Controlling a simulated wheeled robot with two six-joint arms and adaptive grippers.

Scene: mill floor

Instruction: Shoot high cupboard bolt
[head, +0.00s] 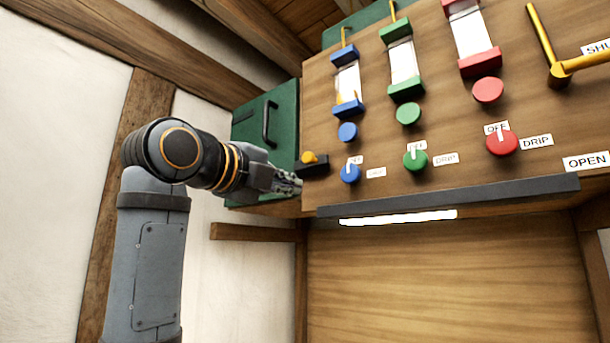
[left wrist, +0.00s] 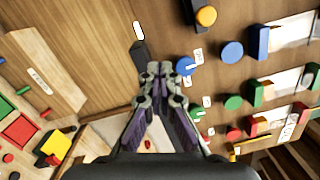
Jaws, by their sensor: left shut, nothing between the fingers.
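The green cupboard (head: 280,125) with a dark bar handle is at the left end of the wooden panel in the head view. A black bolt (head: 318,168) with an orange-yellow knob (head: 309,158) sits on the panel's left edge beside the cupboard. In the left wrist view the knob (left wrist: 206,16) shows at the top, right of centre. My left gripper (head: 298,185) is shut and empty, just below and left of the bolt in the head view. I cannot tell whether it touches the bolt. My right gripper is not in view.
The panel (head: 450,105) carries blue, green and red knobs with small labels and gauges above. A dark ledge (head: 450,195) runs along its lower edge, with a bright strip light (head: 398,217) under it. A yellow lever (head: 558,72) is at the right. Timber beams frame the white wall.

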